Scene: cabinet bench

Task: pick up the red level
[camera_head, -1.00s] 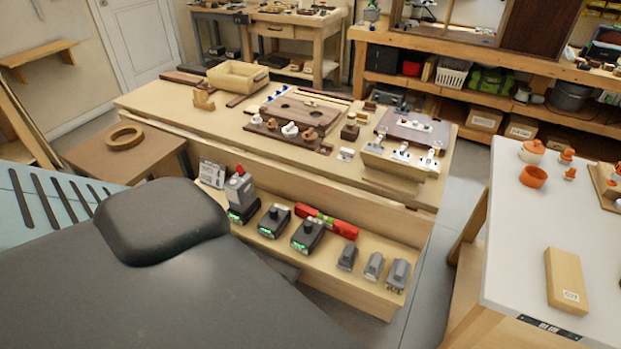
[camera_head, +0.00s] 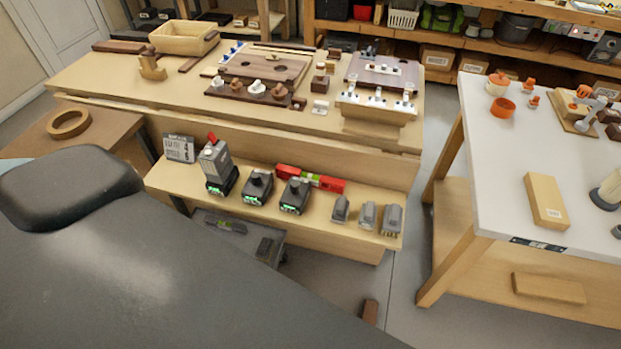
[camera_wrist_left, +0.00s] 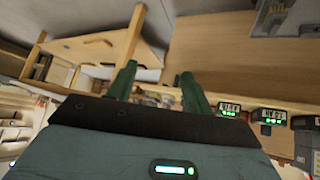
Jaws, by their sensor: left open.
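The red level (camera_head: 330,184) lies on the low shelf on the front of the wooden bench, behind the row of grey chargers. It is a red bar with a pale green part near its middle, and the charger in front hides a little of it. My left gripper (camera_wrist_left: 157,85) shows in the left wrist view, its two green fingers apart with nothing between them. It does not show in the head view. I cannot make out the red level in the left wrist view. My right gripper is in neither view.
Chargers with green lights (camera_head: 295,197), one holding a battery (camera_head: 215,163), stand on the shelf (camera_head: 330,233) in front of the level. Several grey blocks (camera_head: 367,216) stand to its right. A white-topped table (camera_head: 490,185) is at the right, with floor between.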

